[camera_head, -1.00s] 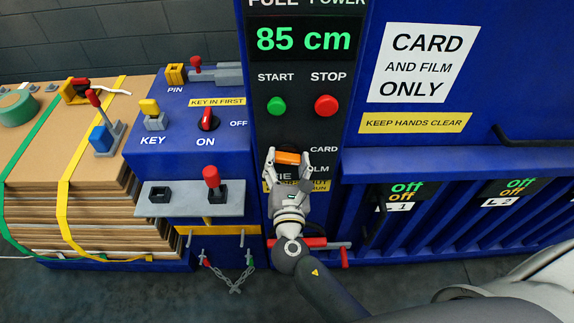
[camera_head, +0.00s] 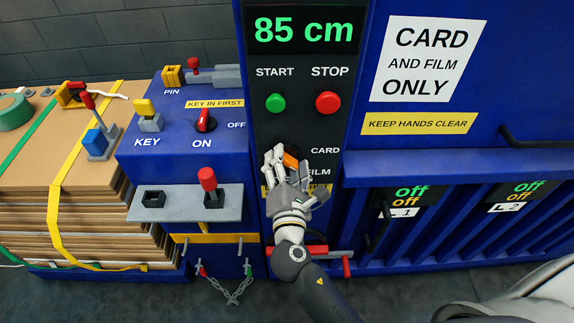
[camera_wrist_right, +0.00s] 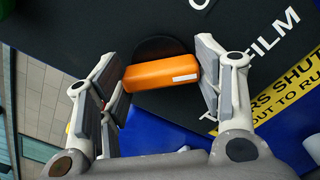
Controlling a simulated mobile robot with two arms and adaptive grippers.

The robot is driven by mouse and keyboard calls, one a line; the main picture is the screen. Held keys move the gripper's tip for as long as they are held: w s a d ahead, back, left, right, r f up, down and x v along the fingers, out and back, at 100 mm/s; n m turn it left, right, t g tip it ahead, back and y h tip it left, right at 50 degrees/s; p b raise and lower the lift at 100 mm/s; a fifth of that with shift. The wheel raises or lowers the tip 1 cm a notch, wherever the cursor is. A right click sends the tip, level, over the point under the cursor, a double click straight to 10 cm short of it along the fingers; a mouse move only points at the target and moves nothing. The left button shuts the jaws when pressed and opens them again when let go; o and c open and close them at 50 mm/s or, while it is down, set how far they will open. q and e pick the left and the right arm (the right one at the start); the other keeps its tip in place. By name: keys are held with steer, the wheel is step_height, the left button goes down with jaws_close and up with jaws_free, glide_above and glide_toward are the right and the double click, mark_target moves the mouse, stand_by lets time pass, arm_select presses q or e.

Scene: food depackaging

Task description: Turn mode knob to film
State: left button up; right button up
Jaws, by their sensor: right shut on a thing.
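The mode knob is an orange bar (camera_head: 290,160) on a round black base, on the black control panel. Labels CARD (camera_head: 325,151) and FILM (camera_head: 318,172) stand to its right. In the head view the bar slants down to the right, towards FILM. My right gripper (camera_head: 287,165) is shut on the knob and partly hides it. In the right wrist view the knob (camera_wrist_right: 160,74) lies between the fingers, and a white mark shows on its right end. That view also shows FILM (camera_wrist_right: 268,38) to the right. My left gripper is not in view.
Above the knob are the green START button (camera_head: 275,103), the red STOP button (camera_head: 327,103) and the 85 cm display (camera_head: 303,30). A red handle (camera_head: 340,252) sits below, by my wrist. The blue key box (camera_head: 180,125) stands at left.

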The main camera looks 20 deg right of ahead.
stand_by(0.3)
steer(key=o, duration=1)
steer(key=v, duration=1.2)
